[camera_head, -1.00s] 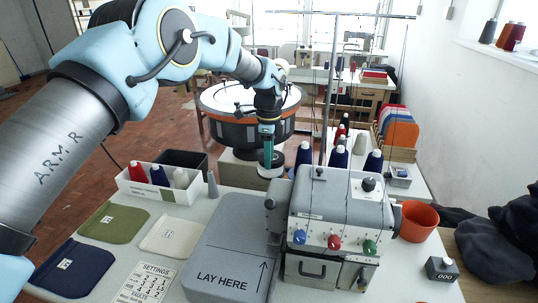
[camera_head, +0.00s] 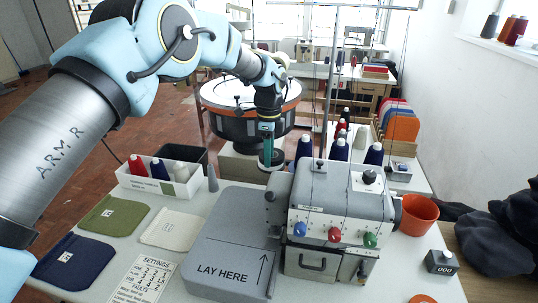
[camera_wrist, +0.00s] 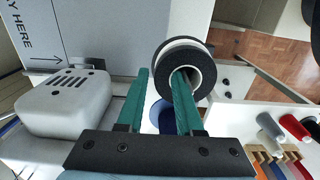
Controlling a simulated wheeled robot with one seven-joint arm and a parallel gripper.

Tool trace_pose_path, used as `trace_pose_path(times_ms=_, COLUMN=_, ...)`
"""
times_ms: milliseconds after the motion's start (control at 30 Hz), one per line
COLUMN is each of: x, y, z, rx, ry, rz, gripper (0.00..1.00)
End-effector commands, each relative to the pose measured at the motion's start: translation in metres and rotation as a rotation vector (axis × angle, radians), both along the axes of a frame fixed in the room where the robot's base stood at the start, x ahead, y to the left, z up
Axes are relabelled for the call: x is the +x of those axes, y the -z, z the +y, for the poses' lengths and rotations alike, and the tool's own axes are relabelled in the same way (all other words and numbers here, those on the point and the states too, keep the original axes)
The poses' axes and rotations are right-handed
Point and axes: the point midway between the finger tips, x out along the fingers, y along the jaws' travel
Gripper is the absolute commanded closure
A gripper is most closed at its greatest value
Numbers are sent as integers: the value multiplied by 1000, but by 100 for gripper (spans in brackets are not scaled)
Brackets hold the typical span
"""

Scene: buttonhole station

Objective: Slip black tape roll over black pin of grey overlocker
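The black tape roll (camera_head: 271,166) has a pale band on its face; it also shows in the wrist view (camera_wrist: 202,58). My gripper (camera_wrist: 160,73) has one green finger inside the roll's hole and the other outside, shut on the roll's wall. In the head view my gripper (camera_head: 267,150) holds the roll in the air, left of and behind the grey overlocker (camera_head: 338,208). A small black upright piece (camera_head: 319,164) and a black knob (camera_head: 369,177) stand on the overlocker's top. I cannot tell for sure which is the pin.
Thread cones (camera_head: 338,150) and a thin thread stand rise behind the overlocker. A white bin (camera_head: 150,186) of cones and a grey cone (camera_head: 212,180) stand left. A grey pad (camera_head: 215,245) lies in front; an orange cup (camera_head: 419,216) stands right.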

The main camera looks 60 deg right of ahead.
Motion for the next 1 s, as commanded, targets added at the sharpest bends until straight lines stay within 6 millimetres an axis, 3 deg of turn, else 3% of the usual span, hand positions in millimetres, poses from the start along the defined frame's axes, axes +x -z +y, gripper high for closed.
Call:
trace_pose_path(times_ms=433, x=2, y=-11, z=-5, rx=-20, ry=-1, rz=-4, gripper=40)
trace_pose_path(times_ms=800, x=1, y=-79, z=-3, rx=-19, ry=-1, rz=-4, gripper=40)
trace_pose_path(times_ms=1000, x=0, y=-103, z=-1, rx=-10, ry=0, rz=-2, gripper=40)
